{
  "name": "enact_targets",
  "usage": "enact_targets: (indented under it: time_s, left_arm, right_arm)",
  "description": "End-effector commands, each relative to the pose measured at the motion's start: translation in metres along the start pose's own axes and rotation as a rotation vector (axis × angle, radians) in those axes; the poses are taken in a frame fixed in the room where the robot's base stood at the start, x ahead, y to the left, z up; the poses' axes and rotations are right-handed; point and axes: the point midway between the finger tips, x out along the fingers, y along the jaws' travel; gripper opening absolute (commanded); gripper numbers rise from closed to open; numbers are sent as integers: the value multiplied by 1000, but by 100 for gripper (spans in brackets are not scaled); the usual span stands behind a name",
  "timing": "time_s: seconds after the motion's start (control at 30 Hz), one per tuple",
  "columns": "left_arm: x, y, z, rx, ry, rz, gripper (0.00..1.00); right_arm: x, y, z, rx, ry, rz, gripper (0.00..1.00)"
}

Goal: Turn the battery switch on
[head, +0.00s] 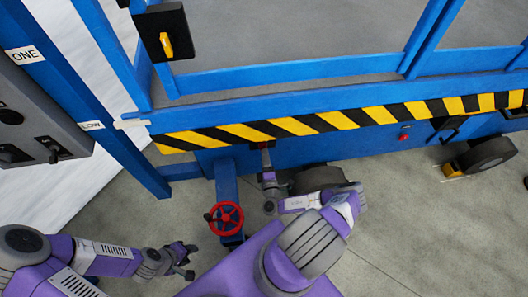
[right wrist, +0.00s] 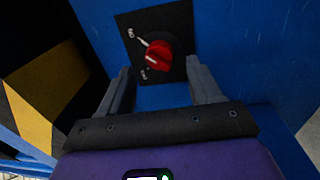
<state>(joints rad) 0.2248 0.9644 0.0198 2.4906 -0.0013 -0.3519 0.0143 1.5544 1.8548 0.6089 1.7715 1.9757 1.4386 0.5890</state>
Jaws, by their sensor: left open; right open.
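The battery switch is a red rotary knob (right wrist: 158,56) on a black plate (right wrist: 180,22) fixed to a blue panel, in the right wrist view. An ON label is at the plate's upper left and an OFF label is below it. In the head view my right gripper (head: 266,160) reaches under the striped edge. My left gripper (head: 189,261) is open and empty at the lower left.
A yellow-and-black striped rail (head: 300,125) overhangs my right gripper. A red handwheel (head: 226,218) on a blue post stands between my arms. A grey control box (head: 40,130) is at the left, and a black box with a yellow switch (head: 166,44) is above.

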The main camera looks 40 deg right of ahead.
Motion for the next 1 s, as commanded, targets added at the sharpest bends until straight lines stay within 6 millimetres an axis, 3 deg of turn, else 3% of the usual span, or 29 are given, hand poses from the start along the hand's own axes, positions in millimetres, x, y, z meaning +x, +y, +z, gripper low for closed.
enact_targets:
  time_s: [0.1,0.3,0.87,1.0]
  left_arm:
    - [-6,2,0,0,0,0,43]
    - [-8,3,0,0,0,0,43]
    - [-8,3,0,0,0,0,43]
    - [-16,6,1,0,0,0,43]
  right_arm:
    - [-21,1,0,2,-1,-3,64]
    - [-41,0,0,2,-1,-1,64]
    - [-43,0,0,1,0,0,64]
    - [-42,9,0,1,0,0,64]
